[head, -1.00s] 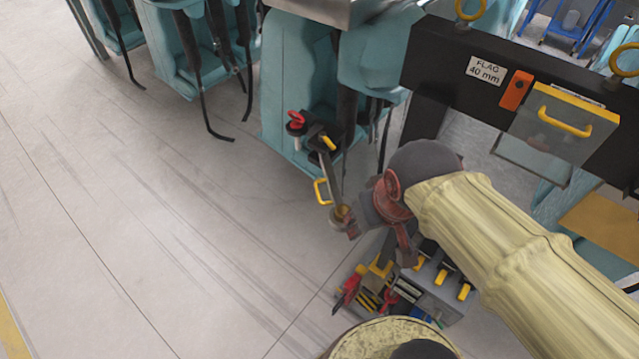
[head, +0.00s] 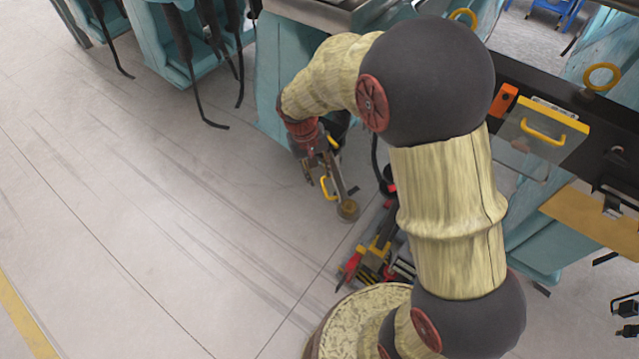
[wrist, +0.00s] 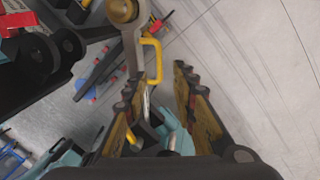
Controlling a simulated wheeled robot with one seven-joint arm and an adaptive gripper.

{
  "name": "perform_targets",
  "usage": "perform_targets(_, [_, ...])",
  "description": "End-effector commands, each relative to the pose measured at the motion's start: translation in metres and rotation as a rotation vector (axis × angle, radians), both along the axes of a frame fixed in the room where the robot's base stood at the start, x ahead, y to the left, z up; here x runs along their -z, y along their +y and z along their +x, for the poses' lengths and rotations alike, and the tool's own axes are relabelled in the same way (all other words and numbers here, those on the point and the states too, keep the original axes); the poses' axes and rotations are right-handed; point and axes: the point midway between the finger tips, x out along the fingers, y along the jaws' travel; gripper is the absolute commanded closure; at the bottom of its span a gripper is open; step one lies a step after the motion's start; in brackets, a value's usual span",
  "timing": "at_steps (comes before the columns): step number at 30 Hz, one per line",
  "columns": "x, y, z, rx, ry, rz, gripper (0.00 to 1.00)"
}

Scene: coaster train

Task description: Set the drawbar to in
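The drawbar is a grey metal bar (head: 339,180) with a round brass-coloured end (head: 348,210) and a yellow handle (head: 324,188). It sticks out from the teal car, low above the floor. In the wrist view the brass end (wrist: 122,10) is at the top and the yellow handle (wrist: 153,58) runs down toward my fingers. My gripper (wrist: 162,80) is open, with a clear gap between its fingers. The handle's lower end is at the left finger's tip; I cannot tell whether they touch. In the head view my arm partly hides the gripper and the bar's inner end.
A dark beam with an orange tag (head: 503,98) and a clear cover with a yellow handle (head: 543,132) is at the right. The floor at left is clear.

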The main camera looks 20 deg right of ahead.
Motion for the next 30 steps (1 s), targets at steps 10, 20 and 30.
perform_targets(10, [0.042,-0.008,-0.003,0.016,0.003,0.000,0.73])
perform_targets(20, [0.075,-0.014,-0.003,0.014,0.000,0.001,0.73])
perform_targets(30, [0.076,-0.014,-0.003,0.014,-0.001,0.001,0.75])
